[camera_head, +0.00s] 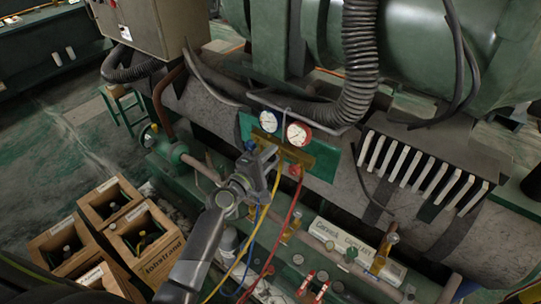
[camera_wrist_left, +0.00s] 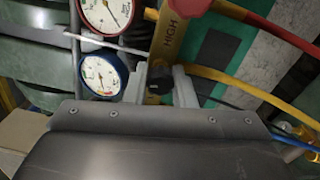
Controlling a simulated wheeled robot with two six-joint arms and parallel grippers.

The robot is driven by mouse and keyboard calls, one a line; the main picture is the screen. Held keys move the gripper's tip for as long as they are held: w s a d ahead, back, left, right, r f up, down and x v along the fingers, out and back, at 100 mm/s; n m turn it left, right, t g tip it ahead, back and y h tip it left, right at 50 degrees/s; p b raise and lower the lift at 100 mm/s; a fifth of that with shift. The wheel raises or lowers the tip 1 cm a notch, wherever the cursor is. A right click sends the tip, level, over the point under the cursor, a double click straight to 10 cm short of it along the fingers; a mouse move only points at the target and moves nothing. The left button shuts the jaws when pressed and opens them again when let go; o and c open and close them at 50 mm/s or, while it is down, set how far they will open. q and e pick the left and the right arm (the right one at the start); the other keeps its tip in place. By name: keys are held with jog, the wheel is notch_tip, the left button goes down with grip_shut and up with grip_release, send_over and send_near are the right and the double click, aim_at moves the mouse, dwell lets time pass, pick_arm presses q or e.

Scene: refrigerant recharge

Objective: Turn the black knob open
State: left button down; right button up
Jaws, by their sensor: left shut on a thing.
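The manifold's brass body (camera_head: 290,152) carries a blue-rimmed gauge (camera_head: 268,122) and a red-rimmed gauge (camera_head: 298,133). My left gripper (camera_head: 266,156) reaches in from below to the front of the manifold. In the left wrist view, the black knob (camera_wrist_left: 158,78) sits between the two fingers of my left gripper (camera_wrist_left: 162,88), which is shut on it. The brass part marked HIGH (camera_wrist_left: 172,38) is just beyond the knob. In the head view the knob is largely hidden by the gripper. My right gripper is not in view.
Yellow (camera_head: 262,215) and red (camera_head: 287,225) hoses hang below the manifold, close to my left arm. A red knob (camera_head: 295,170) is right of the gripper. A ribbed black hose (camera_head: 358,60) runs above. Wooden crates (camera_head: 145,240) with bottles stand at lower left.

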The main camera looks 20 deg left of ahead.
pick_arm(q)
jog(key=shift+f, duration=0.1)
dwell(0.4)
jog(key=c, duration=1.2)
grip_release()
jog(key=shift+s+a, duration=0.1)
jog(key=shift+s, duration=0.05)
jog(key=b+v, duration=0.3)
jog(key=v, duration=1.4)
jog(key=shift+b, duration=0.35)
